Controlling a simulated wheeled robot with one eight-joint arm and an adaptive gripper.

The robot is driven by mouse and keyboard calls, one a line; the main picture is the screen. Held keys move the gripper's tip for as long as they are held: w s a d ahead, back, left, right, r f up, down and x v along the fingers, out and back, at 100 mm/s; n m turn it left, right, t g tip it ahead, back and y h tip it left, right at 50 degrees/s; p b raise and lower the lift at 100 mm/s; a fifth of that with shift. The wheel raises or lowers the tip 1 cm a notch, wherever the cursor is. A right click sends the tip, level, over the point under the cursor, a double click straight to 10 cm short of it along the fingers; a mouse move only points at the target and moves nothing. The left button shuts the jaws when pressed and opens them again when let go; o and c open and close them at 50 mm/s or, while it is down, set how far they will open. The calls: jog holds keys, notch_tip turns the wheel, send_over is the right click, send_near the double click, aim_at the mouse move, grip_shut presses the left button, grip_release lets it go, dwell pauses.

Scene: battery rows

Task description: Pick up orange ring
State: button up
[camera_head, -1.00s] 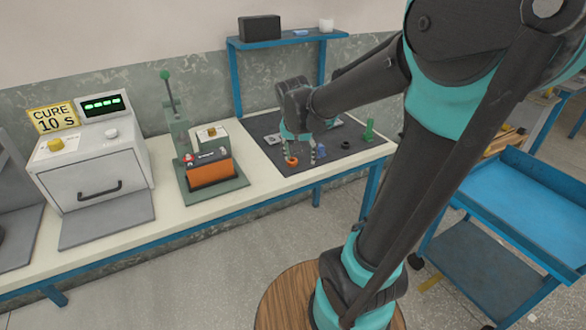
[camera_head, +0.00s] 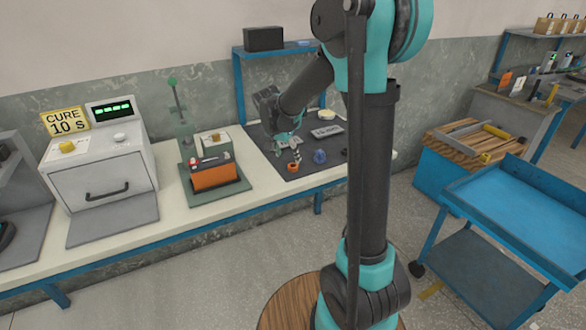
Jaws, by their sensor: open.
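The orange ring (camera_head: 293,167) lies on the dark mat (camera_head: 290,180) near its front left part. A small striped upright piece stands close by it, and I cannot tell whether the two touch. My gripper (camera_head: 288,146) is open above the mat, a little behind the ring in the picture. It points down and appears apart from the ring. Its fingers are small in this view, so the exact gap is hard to judge.
A blue piece (camera_head: 319,156) stands right of the ring, with a grey plate (camera_head: 326,131) behind it. The press (camera_head: 212,178) with an orange block is to the left. A white cure box (camera_head: 100,165) is farther left. A blue cart (camera_head: 525,205) stands at right.

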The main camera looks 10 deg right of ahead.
aim_at(291, 170)
jog(key=shift+w+x, duration=0.15)
jog(key=shift+x, duration=1.55)
jog(key=shift+w+x, duration=0.15)
jog(key=shift+x, duration=1.55)
jog(key=shift+d+r, duration=0.1)
jog(key=c, duration=0.9)
